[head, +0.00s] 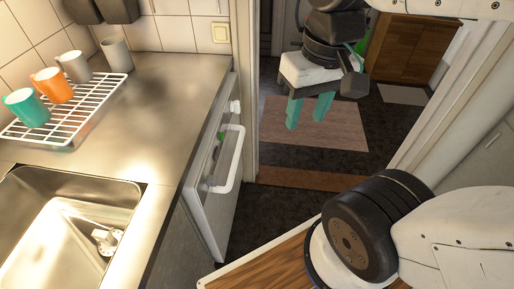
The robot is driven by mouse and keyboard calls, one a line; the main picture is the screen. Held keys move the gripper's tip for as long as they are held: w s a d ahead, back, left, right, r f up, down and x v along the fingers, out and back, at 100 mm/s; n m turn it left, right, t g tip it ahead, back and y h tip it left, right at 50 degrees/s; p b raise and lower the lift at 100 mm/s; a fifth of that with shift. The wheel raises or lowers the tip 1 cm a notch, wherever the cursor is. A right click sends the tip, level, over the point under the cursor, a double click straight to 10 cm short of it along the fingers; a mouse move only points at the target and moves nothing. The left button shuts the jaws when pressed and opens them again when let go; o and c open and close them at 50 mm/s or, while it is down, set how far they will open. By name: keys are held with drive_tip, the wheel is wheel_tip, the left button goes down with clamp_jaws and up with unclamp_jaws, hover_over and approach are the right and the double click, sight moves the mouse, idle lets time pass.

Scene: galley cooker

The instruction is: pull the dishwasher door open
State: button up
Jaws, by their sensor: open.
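The dishwasher door (207,211) is the pale front panel below the right end of the steel counter. I see it at a steep angle, and it looks upright and shut. A white bar handle (236,163) stands out from its upper part. My gripper (308,110) hangs to the right of and beyond the handle in the picture, in front of the doorway. Its two teal fingers point down, apart, with nothing between them. It does not touch the handle or the door.
A steel sink (62,220) is set in the counter (165,100) at left. A white wire rack (75,112) holds several mugs. A door frame (246,75) stands just beyond the dishwasher. Dark floor (262,215) is clear beside the door, with a wooden surface (270,268) nearer.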

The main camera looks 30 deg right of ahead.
drive_tip(key=w+a+f+m+g+y, duration=0.4)
drive_tip(key=w+f+m+y, duration=0.2)
drive_tip(key=w+m, duration=0.3)
drive_tip(key=m+t+y, duration=0.7)
drive_tip(key=m+y, duration=0.1)
drive_tip(key=m, duration=1.4)
hover_over(237, 154)
drive_tip(key=s+d, duration=0.2)
drive_tip(key=s, duration=0.3)
wheel_tip(237, 154, down, 20)
drive_tip(key=w+d+f+m+t+h, duration=0.1)
drive_tip(key=d+f+m+t, duration=0.15)
drive_tip(key=f+m, duration=0.45)
drive_tip(key=w+d+f+m+t+h, duration=0.1)
drive_tip(key=d+f+m+t, duration=0.2)
drive_tip(key=f, duration=0.5)
drive_tip(key=shift+m, duration=0.7)
drive_tip(key=shift+s+a+x, duration=0.15)
drive_tip(key=shift+x, duration=1.2)
drive_tip(key=shift+s+a+x, duration=0.1)
drive_tip(key=shift+s+x, duration=0.1)
drive_tip(key=shift+x, duration=1.15)
drive_tip(key=shift+s+a+x, duration=0.15)
drive_tip(key=shift+x, duration=1.15)
drive_tip(key=shift+c, duration=0.3)
